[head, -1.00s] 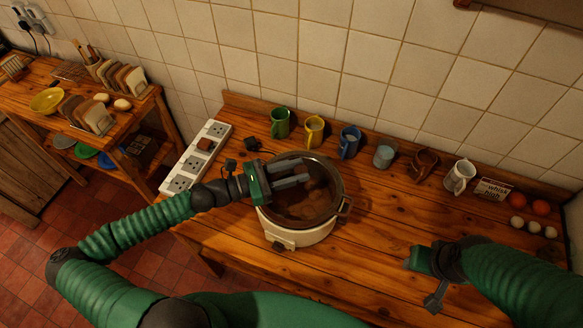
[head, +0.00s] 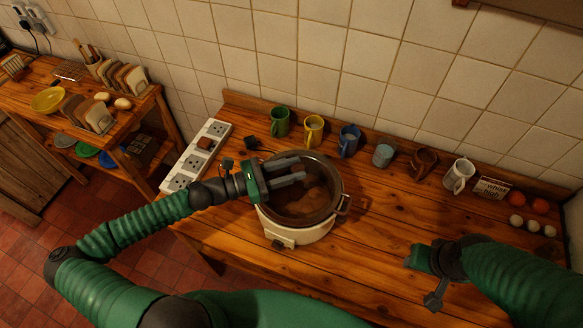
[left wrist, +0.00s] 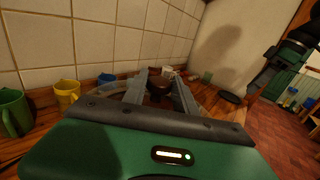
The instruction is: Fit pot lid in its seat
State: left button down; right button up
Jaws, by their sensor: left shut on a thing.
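The white pot (head: 300,235) stands on the wooden counter, with a control on its front and a dark handle at its right. A round, see-through lid (head: 308,207) with a dark rim is over its mouth, and brown contents show through it. I cannot tell whether the lid rests level on the pot's rim. My left gripper (head: 302,169) reaches over the lid from the left and is shut on it. In the left wrist view a dark brown knob (left wrist: 158,85) shows between the fingers. My right gripper (head: 426,274) is low at the right, away from the pot; its finger state is unclear.
A power strip (head: 197,156) lies left of the pot. Behind it stand a green mug (head: 280,122), a yellow mug (head: 313,130), a blue mug (head: 349,141) and several other cups. Eggs (head: 532,226) lie far right. The counter right of the pot is clear.

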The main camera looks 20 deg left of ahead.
pick_arm(q)
jog(key=shift+a, duration=0.15)
dwell(0.3)
jog(key=shift+f, duration=0.2)
jog(key=shift+f+b, duration=0.3)
jog(key=shift+f, duration=0.45)
jog(key=c, duration=0.9)
grip_release()
